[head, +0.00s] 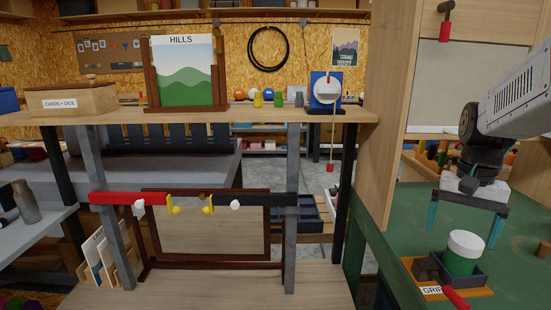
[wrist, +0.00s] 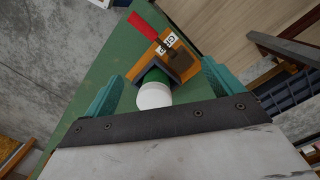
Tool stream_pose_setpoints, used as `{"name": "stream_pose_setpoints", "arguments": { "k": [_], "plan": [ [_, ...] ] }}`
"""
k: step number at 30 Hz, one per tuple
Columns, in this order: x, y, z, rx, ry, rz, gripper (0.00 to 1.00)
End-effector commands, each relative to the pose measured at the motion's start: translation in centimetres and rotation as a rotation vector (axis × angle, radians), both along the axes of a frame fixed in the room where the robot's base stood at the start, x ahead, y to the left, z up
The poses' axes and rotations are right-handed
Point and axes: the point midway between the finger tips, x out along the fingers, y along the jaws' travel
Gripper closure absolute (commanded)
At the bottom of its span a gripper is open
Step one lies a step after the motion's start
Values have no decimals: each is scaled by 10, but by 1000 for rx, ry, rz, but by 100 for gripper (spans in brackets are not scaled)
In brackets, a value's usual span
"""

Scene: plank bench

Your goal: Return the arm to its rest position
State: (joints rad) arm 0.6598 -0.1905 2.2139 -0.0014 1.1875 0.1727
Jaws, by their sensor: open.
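My gripper (head: 466,222) hangs from my arm at the right of the head view, over the green bench top (head: 406,228). Its two teal fingers are spread apart with nothing between them. Below it stands a green cylinder with a white top (head: 463,262), upright in a dark holder (head: 481,273) on an orange board labelled with partly hidden letters. In the wrist view the white top (wrist: 153,96) lies just ahead of the gap between the fingers (wrist: 155,88), apart from them.
A red handle (head: 455,299) sticks out from the orange board (head: 410,263). A tall wooden panel (head: 381,130) stands left of my arm. A shelf holds a HILLS picture (head: 183,75) and a wooden box (head: 72,99). A small brown block (head: 543,248) lies at the right.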

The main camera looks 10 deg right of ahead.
Motion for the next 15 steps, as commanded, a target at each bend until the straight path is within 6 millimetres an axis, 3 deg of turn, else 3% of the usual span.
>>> {"name": "stream_pose_setpoints", "arguments": {
  "k": [1, 3, 9, 15],
  "plan": [
    [-6, 27, 2, -3, -7, 84, 8],
    [-16, 62, 3, -5, -15, 200, 8],
    [-60, 153, -1, -29, -66, 549, 8],
    [-89, 199, -2, -57, -139, 761, 8]
  ]
}}
